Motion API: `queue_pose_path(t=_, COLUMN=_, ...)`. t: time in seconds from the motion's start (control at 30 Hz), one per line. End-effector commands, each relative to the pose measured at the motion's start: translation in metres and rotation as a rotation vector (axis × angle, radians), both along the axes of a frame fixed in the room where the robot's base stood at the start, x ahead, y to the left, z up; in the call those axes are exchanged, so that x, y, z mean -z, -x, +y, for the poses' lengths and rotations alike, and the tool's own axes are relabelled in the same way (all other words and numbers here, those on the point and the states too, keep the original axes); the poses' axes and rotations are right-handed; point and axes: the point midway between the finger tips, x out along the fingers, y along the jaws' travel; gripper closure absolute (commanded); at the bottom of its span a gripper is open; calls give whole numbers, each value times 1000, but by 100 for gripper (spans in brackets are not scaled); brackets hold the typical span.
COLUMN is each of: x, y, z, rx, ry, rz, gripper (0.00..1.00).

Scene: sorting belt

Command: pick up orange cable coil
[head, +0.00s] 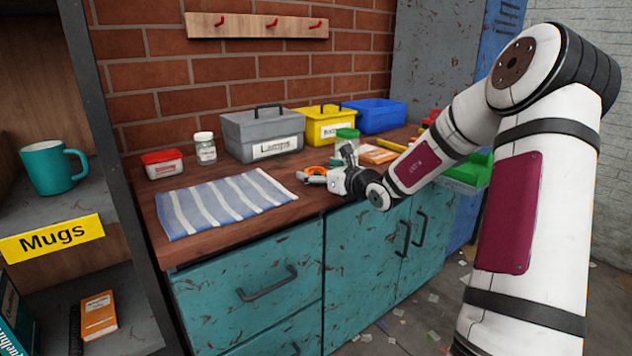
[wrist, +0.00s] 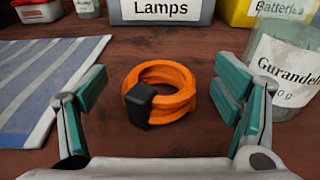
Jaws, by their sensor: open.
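The orange cable coil (wrist: 172,80) lies on the wooden worktop, with a black block-like part (wrist: 140,104) at its near left side. In the head view the coil (head: 316,170) shows only partly beyond my gripper (head: 308,177). In the wrist view my gripper (wrist: 160,105) is open, with one teal-padded finger on each side.
A glass jar (wrist: 287,70) stands close to the right finger. A striped cloth (wrist: 40,85) lies at left. A grey Lamps box (head: 262,130), yellow Batteries box (head: 323,124) and blue bin (head: 376,113) stand behind. A white-lidded jar (head: 205,149) and red-lidded tub (head: 162,165) stand back left.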

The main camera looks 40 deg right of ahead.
Motion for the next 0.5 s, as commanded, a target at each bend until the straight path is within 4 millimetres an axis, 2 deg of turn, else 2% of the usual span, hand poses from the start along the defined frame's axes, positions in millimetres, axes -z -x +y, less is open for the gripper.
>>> queue_pose_path(t=0.1, x=1, y=-10, z=1, rx=-2, ry=1, rz=-2, gripper=17)
queue_pose_path(t=0.37, x=0, y=-12, z=1, rx=-1, ry=1, rz=0, gripper=17)
queue_pose_path(t=0.5, x=0, y=-12, z=1, rx=-1, ry=1, rz=0, gripper=49)
